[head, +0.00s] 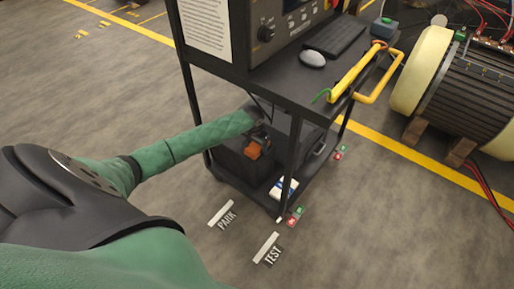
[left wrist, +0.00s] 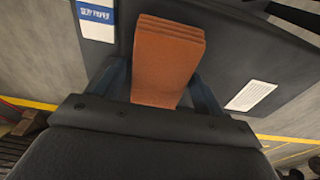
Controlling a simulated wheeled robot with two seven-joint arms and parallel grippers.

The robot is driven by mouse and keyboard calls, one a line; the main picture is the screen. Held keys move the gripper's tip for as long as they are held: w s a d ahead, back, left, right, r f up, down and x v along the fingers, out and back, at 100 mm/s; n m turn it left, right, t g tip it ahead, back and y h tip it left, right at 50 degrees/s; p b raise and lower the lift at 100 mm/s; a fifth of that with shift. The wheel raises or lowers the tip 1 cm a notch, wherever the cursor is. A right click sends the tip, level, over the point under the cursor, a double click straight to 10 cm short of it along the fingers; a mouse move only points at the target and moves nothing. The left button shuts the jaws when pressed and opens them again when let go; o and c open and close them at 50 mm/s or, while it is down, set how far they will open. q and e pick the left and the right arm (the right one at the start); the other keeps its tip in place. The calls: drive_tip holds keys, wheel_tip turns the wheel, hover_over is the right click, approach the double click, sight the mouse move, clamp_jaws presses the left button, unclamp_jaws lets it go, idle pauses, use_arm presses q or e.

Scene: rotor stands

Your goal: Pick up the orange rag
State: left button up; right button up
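The orange rag (head: 253,151) is a folded, layered cloth on the lower part of the black cart. In the left wrist view the rag (left wrist: 168,60) fills the middle, with its layered edge at the top and its near end close to my palm. My left gripper (head: 262,133) reaches in at the rag. In the left wrist view the left gripper's fingers (left wrist: 160,75) stand wide apart, one on each side of the rag. A clear squeeze on the cloth does not show, and the fingertips are partly hidden. My right gripper is in neither view.
The cart's post (head: 293,160) and top shelf (head: 290,85) stand close around my left arm. A blue-and-white box (head: 283,188) lies near the rag. A yellow handle (head: 358,72) juts from the cart's right. Open floor (head: 400,230) lies right front.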

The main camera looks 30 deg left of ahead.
sight(257, 145)
use_arm(q)
drive_tip(key=c, duration=0.7)
drive_tip(key=shift+r, duration=0.65)
wheel_tip(257, 145, up, 3)
drive_tip(key=shift+r+p, duration=0.1)
drive_tip(key=shift+p, duration=0.25)
drive_tip(key=d+r, duration=0.6)
drive_tip(key=d, duration=0.5)
drive_tip(key=shift+d+r+p, duration=0.3)
drive_tip(key=shift+d+p, duration=0.05)
drive_tip(key=shift+p, duration=0.1)
drive_tip(key=shift+w, duration=0.1)
